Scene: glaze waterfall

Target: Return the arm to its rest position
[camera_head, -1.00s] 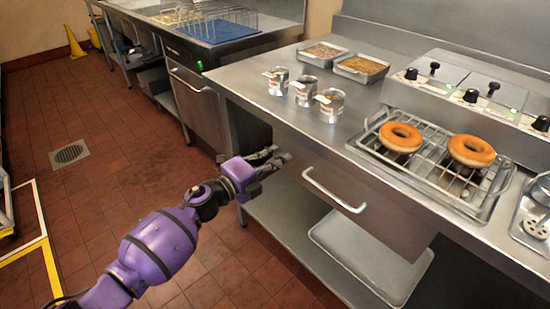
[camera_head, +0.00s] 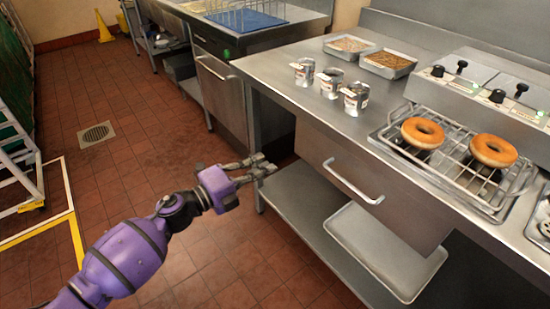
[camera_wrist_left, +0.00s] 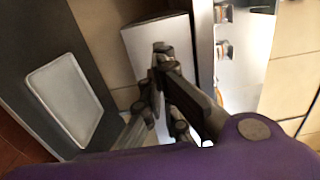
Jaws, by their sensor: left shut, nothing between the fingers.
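My left gripper (camera_head: 262,168) is shut and empty. In the head view it hangs in the air in front of the counter, left of the drawer with the bar handle (camera_head: 352,182). My purple left arm reaches in from the lower left. In the left wrist view the gripper's dark fingers (camera_wrist_left: 160,62) show in the middle, with nothing between them. My right gripper is not in view.
The steel counter (camera_head: 290,110) carries several metal cups (camera_head: 330,83), two trays and a wire rack with two doughnuts (camera_head: 422,133). A pale tray (camera_head: 385,250) lies on the lower shelf. Tiled floor left of the counter is open; a ladder-like frame (camera_head: 20,160) stands far left.

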